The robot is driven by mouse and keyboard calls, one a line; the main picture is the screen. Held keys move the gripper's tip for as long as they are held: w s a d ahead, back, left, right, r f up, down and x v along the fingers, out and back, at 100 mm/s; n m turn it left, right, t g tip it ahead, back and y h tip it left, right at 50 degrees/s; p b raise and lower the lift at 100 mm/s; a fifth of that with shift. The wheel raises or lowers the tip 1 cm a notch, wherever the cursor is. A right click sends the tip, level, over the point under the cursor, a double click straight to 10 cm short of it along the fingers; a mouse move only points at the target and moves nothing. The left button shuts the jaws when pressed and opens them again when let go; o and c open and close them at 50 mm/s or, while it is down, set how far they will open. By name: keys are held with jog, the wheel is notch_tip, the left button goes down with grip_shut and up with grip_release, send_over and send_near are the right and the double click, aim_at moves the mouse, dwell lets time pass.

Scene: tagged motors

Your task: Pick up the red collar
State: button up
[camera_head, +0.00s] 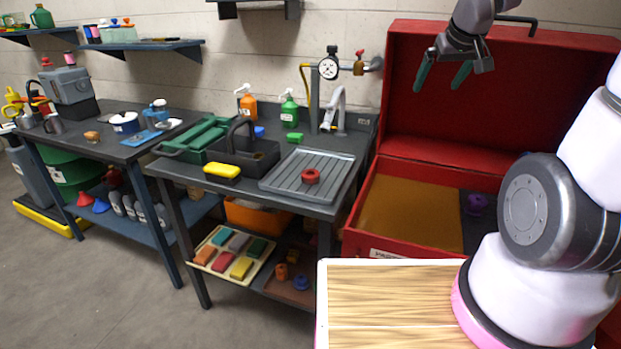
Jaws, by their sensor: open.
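The red collar (310,176) is a small ring with a hole in its middle. It lies on the grey ribbed drain tray (285,186) at the right end of the sink bench. My gripper (442,78) is in the air at the upper right, in front of the open red chest's lid. Its two dark green fingers are apart and point down, with nothing between them. It is well above and to the right of the collar.
The open red chest (362,203) stands right of the bench, with a purple part (476,203) inside. A gauge (328,67) and tap (336,108) rise behind the tray. A yellow sponge (222,170) lies left of it. A wooden top (390,300) is in front.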

jog(key=w+a+f+n+y, duration=0.1)
jog(key=w+a+f+n, duration=0.15)
jog(key=w+f, duration=0.4)
jog(key=n+y, duration=0.8)
jog(key=y, duration=0.2)
send_near(311, 174)
jog(key=shift+g, duration=0.4)
jog(key=x, duration=0.4)
jog(key=shift+w+a, duration=0.1)
jog(key=shift+a, duration=0.05)
jog(key=shift+w+x, duration=0.15)
jog(key=shift+x, duration=1.35)
jog(key=shift+w+x, duration=0.15)
jog(key=shift+x, duration=1.35)
jog(key=shift+r, duration=0.1)
grip_shut()
